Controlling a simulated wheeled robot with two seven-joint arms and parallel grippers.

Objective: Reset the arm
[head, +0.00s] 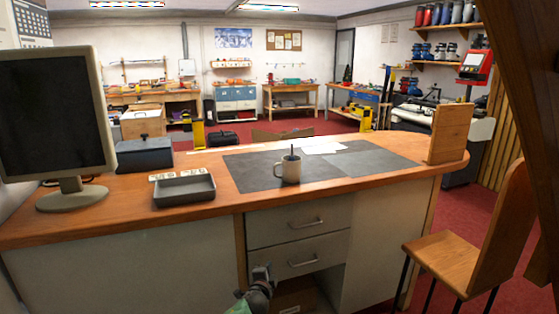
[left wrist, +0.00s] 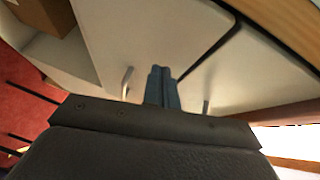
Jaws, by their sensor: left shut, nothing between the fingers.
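My left gripper (head: 262,274) shows at the bottom middle of the head view, in front of the desk's drawers and below the desktop. In the left wrist view its two fingers (left wrist: 162,78) are together with nothing between them. They point at the pale drawer fronts, with a drawer handle (left wrist: 127,82) to one side. I cannot tell whether the fingertips touch the drawer front. My right gripper is not in view.
The desk (head: 130,215) holds a monitor (head: 60,115), a grey tray (head: 184,190), a dark box (head: 145,154) and a mug (head: 288,170) on a dark mat (head: 345,170). Below are an upper drawer (head: 270,228) and a lower drawer (head: 330,252). A wooden chair (head: 455,255) stands right.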

